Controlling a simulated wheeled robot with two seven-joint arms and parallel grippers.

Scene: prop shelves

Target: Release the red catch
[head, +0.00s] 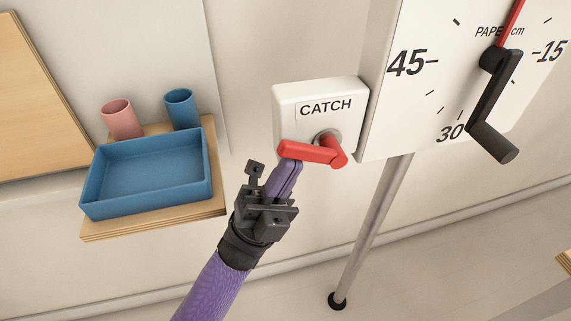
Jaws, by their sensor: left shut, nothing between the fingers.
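The red catch (312,152) is a lever on a white box (318,98) labelled CATCH. Its arm points left from a round grey pivot and lies roughly level, tilted slightly. My left gripper (287,172) comes up from below with its purple fingers shut and empty. The fingertips are just under the lever's free left end and seem to touch it or nearly so; I cannot tell exactly. My right gripper is not in view.
Right of the catch stands a white dial panel (400,95) with a black crank (492,110), on a grey post (372,230). At left, a wooden shelf (160,225) holds a blue tray (150,190), a pink cup (120,119) and a blue cup (182,109).

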